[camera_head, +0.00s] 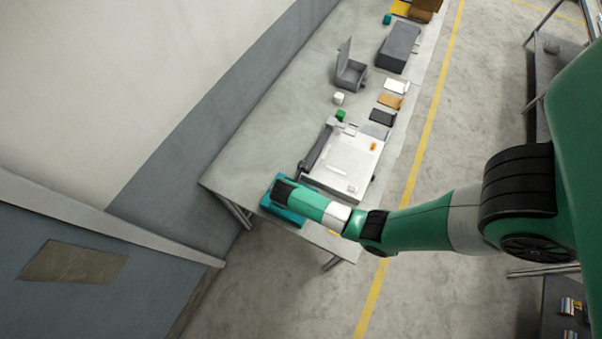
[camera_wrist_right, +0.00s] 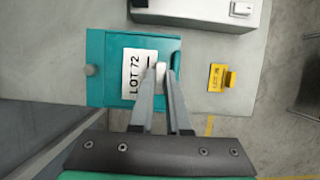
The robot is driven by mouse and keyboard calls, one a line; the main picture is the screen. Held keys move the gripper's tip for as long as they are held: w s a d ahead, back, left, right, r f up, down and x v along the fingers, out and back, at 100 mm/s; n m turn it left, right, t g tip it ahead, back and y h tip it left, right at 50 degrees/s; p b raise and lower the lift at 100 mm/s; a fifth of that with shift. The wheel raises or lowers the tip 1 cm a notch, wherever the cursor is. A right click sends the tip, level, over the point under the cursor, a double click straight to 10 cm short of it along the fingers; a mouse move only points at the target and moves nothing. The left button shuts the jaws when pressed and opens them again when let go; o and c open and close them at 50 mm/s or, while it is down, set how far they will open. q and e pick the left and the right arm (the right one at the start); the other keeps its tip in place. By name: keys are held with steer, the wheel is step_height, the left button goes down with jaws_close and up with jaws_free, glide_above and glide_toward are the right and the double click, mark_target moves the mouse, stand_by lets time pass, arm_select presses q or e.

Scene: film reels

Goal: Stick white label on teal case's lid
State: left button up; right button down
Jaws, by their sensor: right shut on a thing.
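The teal case (camera_head: 282,212) lies at the near left end of the table, partly hidden by my right arm in the head view. In the right wrist view its teal lid (camera_wrist_right: 112,55) fills the area around the fingertips. The white label (camera_wrist_right: 138,75), printed LOT 72, is over the lid and looks flat to it; I cannot tell whether it touches. My right gripper (camera_wrist_right: 161,72) is shut on the label's white tab at the label's right edge. My left gripper is not in view.
A yellow label (camera_wrist_right: 216,77) with a tab lies on the table right of the case. A white and grey machine (camera_head: 350,163) stands close beyond the case. Small cases, an open grey box (camera_head: 350,75) and a grey block (camera_head: 399,48) stand farther along. The table edge is near.

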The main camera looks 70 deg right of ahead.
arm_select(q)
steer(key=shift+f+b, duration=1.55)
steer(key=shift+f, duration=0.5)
arm_select(e)
steer(key=shift+f, duration=2.65)
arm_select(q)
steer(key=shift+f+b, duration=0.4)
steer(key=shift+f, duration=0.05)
arm_select(e)
steer(key=shift+f, duration=0.65)
steer(key=c, duration=0.8)
jaws_free()
arm_select(q)
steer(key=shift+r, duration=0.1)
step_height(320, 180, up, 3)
steer(key=p, duration=0.2)
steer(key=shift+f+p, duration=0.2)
steer(key=shift+p, duration=0.15)
arm_select(e)
steer(key=v, duration=1.1)
steer(key=shift+w+a+r, duration=0.15)
steer(key=shift+r, duration=0.15)
